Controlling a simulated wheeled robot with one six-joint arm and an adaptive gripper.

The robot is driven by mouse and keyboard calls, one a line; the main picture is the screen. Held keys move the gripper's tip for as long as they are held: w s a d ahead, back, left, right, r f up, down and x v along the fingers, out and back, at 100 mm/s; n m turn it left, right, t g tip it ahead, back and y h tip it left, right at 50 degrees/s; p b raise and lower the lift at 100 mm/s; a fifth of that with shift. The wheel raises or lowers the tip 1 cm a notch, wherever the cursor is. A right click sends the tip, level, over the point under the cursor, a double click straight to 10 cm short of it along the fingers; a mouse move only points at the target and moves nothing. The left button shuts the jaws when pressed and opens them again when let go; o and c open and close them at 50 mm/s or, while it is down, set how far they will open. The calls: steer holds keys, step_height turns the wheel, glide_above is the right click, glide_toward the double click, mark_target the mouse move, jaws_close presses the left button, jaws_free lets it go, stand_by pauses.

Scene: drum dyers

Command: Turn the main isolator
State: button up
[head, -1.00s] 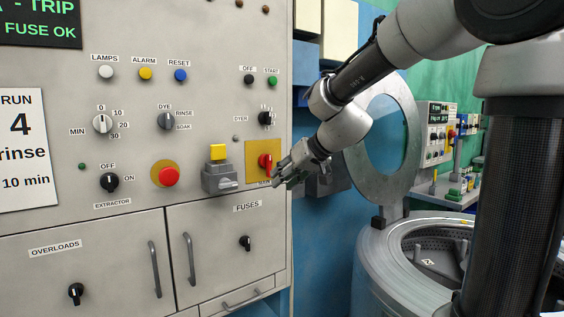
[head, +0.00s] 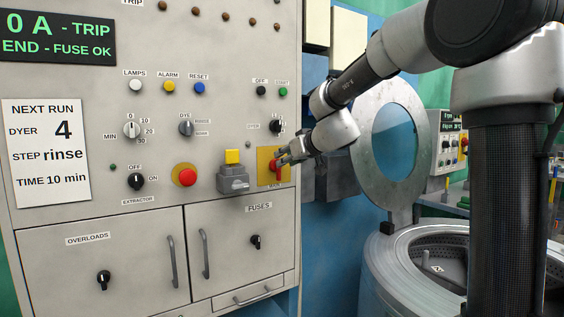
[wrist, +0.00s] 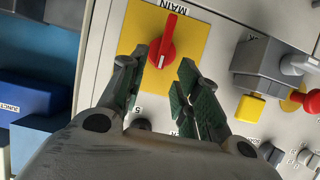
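The main isolator is a red handle (wrist: 168,42) on a yellow plate (wrist: 190,50), at the lower right of the grey panel. In the head view its handle (head: 277,169) looks about upright on the yellow plate (head: 263,166), partly covered by my gripper (head: 283,158). In the wrist view my gripper (wrist: 158,70) is open, with its two fingers apart and the handle in line with the gap between their tips. I cannot tell whether either finger touches it. A "MAIN" label (wrist: 173,6) shows upside down beside the plate in the wrist view.
A grey box with a yellow top (head: 233,178) stands out just left of the isolator, with a red push button (head: 185,177) further left. A dyer knob (head: 275,126) sits just above. Right of the panel are an open round lid (head: 388,150) and drum (head: 410,260).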

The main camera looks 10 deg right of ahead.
mark_target(275, 165)
steer(key=shift+x, duration=1.75)
jaws_close()
